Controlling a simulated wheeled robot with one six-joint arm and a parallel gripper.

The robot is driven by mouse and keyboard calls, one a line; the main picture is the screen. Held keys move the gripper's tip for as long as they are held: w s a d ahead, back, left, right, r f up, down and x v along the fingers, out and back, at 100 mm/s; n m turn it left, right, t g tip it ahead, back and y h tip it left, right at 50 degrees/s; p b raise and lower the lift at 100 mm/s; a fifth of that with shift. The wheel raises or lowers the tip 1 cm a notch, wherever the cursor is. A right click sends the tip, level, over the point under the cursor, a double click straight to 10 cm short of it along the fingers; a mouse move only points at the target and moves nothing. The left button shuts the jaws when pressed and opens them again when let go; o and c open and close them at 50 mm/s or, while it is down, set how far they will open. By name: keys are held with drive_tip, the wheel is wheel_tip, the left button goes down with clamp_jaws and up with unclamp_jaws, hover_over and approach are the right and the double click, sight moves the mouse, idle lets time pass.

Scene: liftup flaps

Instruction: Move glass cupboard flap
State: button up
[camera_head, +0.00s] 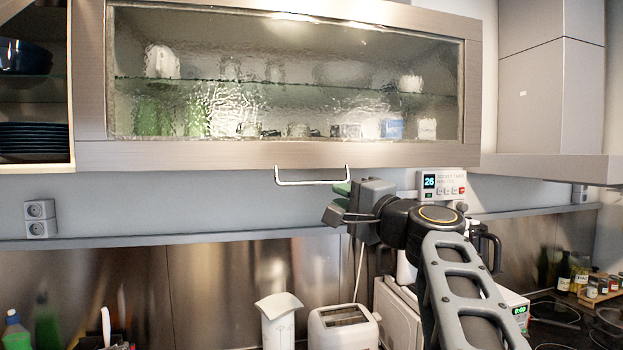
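The glass cupboard flap (280,155) is a wide wood-framed door with a textured glass pane (290,50). It hangs vertical across the upper middle of the head view and looks closed. A pale bar handle (312,181) sits at its bottom edge. My gripper (338,203) is just below and to the right of the handle. Green pads show at its tip. It looks apart from the handle. The fingers are seen partly from behind, so whether they are open or shut does not show.
Cups and glasses show blurred behind the pane. An open shelf with dark dishes (34,142) is at left and a range hood (550,165) at right. Below stand a toaster (343,325), a white container (279,318) and bottles (564,270). A wall ledge (180,237) runs behind my gripper.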

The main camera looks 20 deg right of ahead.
sight(313, 184)
drive_tip(key=p+x, duration=0.3)
drive_tip(key=x, duration=0.7)
drive_tip(key=shift+w+a+p, duration=0.1)
drive_tip(key=shift+w+p, duration=0.1)
drive_tip(key=shift+p, duration=0.1)
drive_tip(key=shift+c, duration=0.2)
clamp_jaws()
